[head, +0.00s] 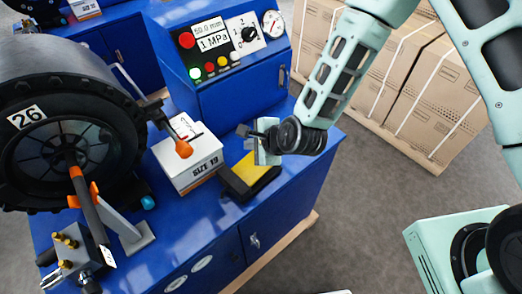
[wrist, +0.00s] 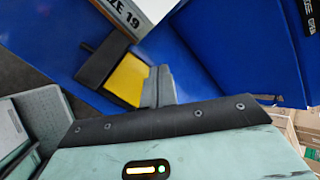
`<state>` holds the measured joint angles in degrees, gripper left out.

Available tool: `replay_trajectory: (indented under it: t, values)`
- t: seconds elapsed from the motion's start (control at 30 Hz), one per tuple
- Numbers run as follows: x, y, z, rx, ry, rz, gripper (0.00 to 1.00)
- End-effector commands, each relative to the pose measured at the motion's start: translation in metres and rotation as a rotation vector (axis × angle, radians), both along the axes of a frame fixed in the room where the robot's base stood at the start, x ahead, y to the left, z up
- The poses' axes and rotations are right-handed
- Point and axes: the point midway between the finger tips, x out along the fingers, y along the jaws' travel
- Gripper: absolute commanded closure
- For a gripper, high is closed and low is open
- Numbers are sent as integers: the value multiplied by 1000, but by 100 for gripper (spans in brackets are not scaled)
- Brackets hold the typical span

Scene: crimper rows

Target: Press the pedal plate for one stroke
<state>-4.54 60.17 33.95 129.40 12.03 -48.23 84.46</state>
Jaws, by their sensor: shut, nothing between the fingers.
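The pedal plate (head: 252,168) is a yellow plate on a black base, on the blue bench top beside the white box. In the wrist view the yellow plate (wrist: 128,80) lies just left of my fingers, with its black end farther left. My gripper (head: 263,154) is shut and empty, close over the far right part of the pedal in the head view. In the wrist view its grey fingertips (wrist: 158,82) overlap the plate's right edge. I cannot tell whether they touch it. The fingers hide part of the pedal in the head view.
A white "SIZE 19" box (head: 190,160) stands left of the pedal. The control panel (head: 222,45) with gauge, knob and buttons rises behind. The black crimper head (head: 60,125) marked 26 fills the left. Strapped cartons (head: 405,90) stand at back right; the grey floor between is clear.

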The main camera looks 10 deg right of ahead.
Motion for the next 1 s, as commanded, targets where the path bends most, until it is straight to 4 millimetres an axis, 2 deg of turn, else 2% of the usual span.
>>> replay_trajectory:
  t: [0.57,0.77,1.0]
  values:
    - [3,-2,-4,21,5,-38,100]
    - [3,-3,-19,21,5,-39,100]
    - [5,-5,-51,20,5,-38,100]
